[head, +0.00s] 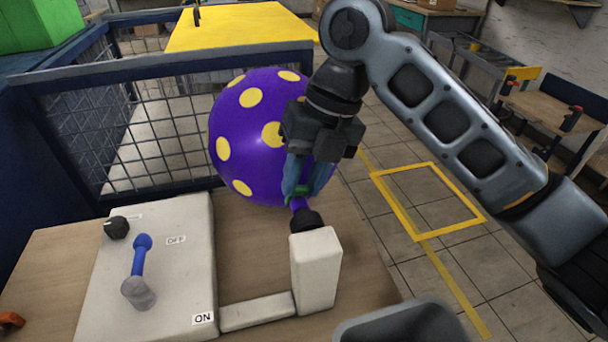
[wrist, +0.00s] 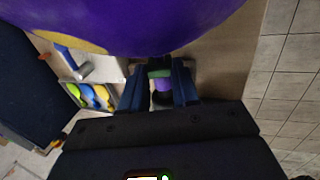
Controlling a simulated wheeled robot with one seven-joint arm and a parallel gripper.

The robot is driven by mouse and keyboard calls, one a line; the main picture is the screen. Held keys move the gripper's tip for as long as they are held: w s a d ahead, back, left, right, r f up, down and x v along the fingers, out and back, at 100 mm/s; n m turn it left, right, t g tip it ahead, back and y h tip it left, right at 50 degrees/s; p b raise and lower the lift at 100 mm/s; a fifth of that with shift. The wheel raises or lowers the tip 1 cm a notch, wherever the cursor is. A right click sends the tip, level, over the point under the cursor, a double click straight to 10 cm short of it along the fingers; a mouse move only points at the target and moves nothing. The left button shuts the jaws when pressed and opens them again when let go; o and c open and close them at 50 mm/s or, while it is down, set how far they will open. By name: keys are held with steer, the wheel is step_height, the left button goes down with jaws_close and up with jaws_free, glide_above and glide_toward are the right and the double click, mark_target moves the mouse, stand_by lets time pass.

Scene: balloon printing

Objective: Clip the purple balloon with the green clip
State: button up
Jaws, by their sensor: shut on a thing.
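The purple balloon (head: 243,130) with yellow dots is inflated and sits on the black nozzle (head: 306,219) of the white pump post (head: 315,268). It fills the top of the wrist view (wrist: 150,22). My gripper (head: 303,190) is at the balloon's neck, just above the nozzle. Its blue fingers are shut on the green clip (head: 301,191), which also shows between the fingertips in the wrist view (wrist: 160,73). The purple neck (wrist: 163,84) shows right by the clip. I cannot tell whether the clip fully encloses the neck.
The white pump base (head: 180,290) has a blue lever (head: 139,255) with ON and OFF labels and a black knob (head: 116,228). A grey bin (head: 400,325) stands at the front. A blue mesh fence (head: 160,62) is behind the balloon. Open floor lies to the right.

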steer(key=o, duration=0.9)
steer(key=shift+o, duration=0.2)
steer(key=shift+r, duration=0.1)
steer(key=p+v, duration=0.5)
steer(key=v, duration=0.3)
steer(key=shift+r, duration=0.35)
steer(key=shift+d, duration=0.15)
